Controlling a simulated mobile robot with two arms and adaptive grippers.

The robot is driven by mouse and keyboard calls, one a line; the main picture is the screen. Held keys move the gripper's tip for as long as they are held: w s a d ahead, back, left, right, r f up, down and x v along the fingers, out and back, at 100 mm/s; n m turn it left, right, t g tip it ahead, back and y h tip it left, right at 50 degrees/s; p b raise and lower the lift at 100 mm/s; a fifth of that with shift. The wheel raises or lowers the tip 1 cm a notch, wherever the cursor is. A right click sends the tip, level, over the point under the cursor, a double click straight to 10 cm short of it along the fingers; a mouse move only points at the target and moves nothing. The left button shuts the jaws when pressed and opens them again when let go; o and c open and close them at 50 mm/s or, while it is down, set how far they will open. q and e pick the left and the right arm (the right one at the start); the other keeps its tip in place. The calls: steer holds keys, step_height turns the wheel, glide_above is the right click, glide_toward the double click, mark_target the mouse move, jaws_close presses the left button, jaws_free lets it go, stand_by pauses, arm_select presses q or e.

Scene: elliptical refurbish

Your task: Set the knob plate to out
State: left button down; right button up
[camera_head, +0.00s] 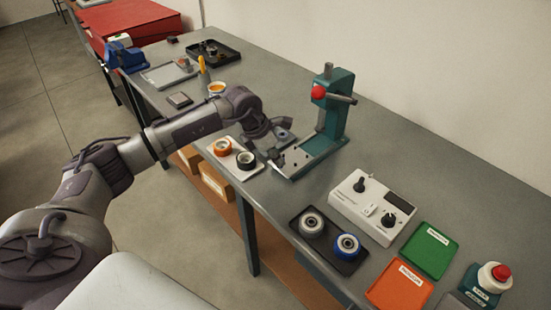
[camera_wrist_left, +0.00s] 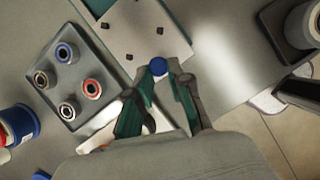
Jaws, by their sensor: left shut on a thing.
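The knob plate (camera_wrist_left: 136,32) is a pale plate with several small dark pegs and a blue knob (camera_wrist_left: 158,66) at its near edge in the left wrist view. In the head view the plate (camera_head: 293,157) lies at the base of the teal press (camera_head: 331,118). My left gripper (camera_wrist_left: 158,68) has its two fingertips on either side of the blue knob and is shut on it. My right gripper is not in view.
The press has a red-ended lever (camera_head: 318,92). A white plate (camera_head: 247,172) with ringed parts is left of it. A white control box (camera_head: 370,205), a dark tray (camera_head: 328,257) with two rollers, and green (camera_head: 430,250) and orange (camera_head: 400,288) trays stand to the right.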

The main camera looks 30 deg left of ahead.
arm_select(q)
steer(key=c, duration=1.3)
jaws_free()
steer(key=shift+s+d+f, duration=0.15)
steer(key=shift+s+f, duration=0.05)
steer(key=shift+f, duration=0.15)
steer(key=shift+o, duration=1.4)
steer(key=shift+w, duration=0.1)
steer(key=shift+w+r, duration=0.1)
steer(key=shift+r, duration=0.15)
steer(key=v, duration=1.1)
steer(key=shift+r, duration=0.3)
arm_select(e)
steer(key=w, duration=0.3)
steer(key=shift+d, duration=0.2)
